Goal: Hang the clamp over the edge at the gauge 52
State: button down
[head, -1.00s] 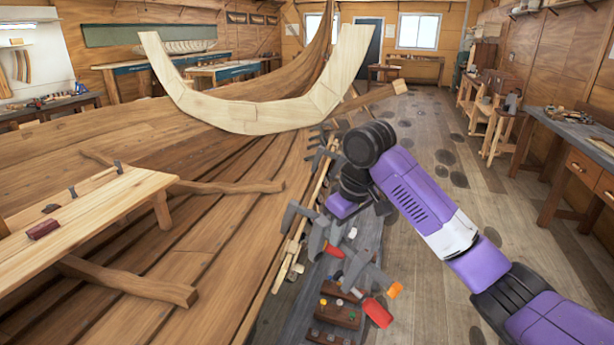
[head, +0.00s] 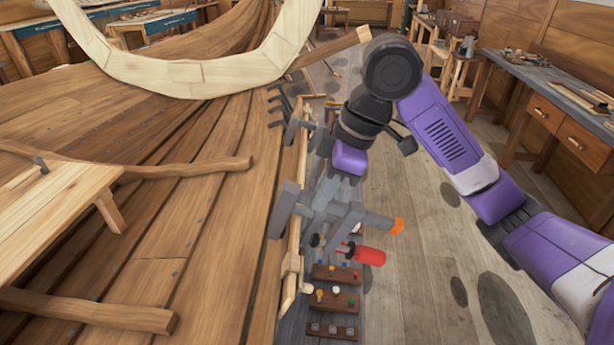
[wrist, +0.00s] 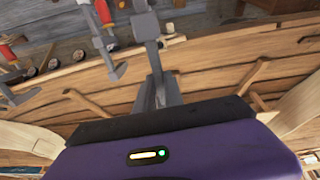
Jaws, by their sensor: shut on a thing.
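In the head view my gripper (head: 328,192) is a purple palm with grey fingers, over the hull's edge strip. It is shut on a grey clamp (head: 345,219) with an orange handle end (head: 397,226); the clamp's broad jaw (head: 284,210) is on the hull side. I cannot tell whether the clamp touches the edge. In the wrist view a grey bar (wrist: 151,32) runs up from the fingers (wrist: 156,96). A red-handled clamp (head: 368,256) is just below the held one. The pale hull edge (head: 292,262) runs away from me. No gauge number is readable.
Grey clamps (head: 293,128) stand along the edge farther off. Small brown racks (head: 334,300) with coloured pegs lie below, right of the edge. A pale curved frame (head: 190,80) spans the hull. A plank bench (head: 50,215) is at left.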

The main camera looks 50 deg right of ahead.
jog(key=shift+f, duration=1.3)
notch_tip(320, 180, down, 3)
jog(key=b, duration=0.2)
jog(key=shift+w+b, duration=0.1)
jog(key=shift+b, duration=0.2)
jog(key=b, duration=0.4)
send_near(295, 263)
jog(key=shift+w+b+x, duration=0.2)
jog(key=shift+b+x, duration=2.7)
jog(key=shift+x, duration=0.05)
jog(key=shift+w+a+f, duration=0.1)
jog(key=shift+a+f, duration=0.1)
jog(key=shift+f, duration=0.05)
jog(key=shift+s+d, duration=0.2)
jog(key=shift+s, duration=0.05)
jog(key=c, duration=1.4)
grip_release()
jog(key=shift+o, duration=0.2)
jog(key=shift+f, duration=0.1)
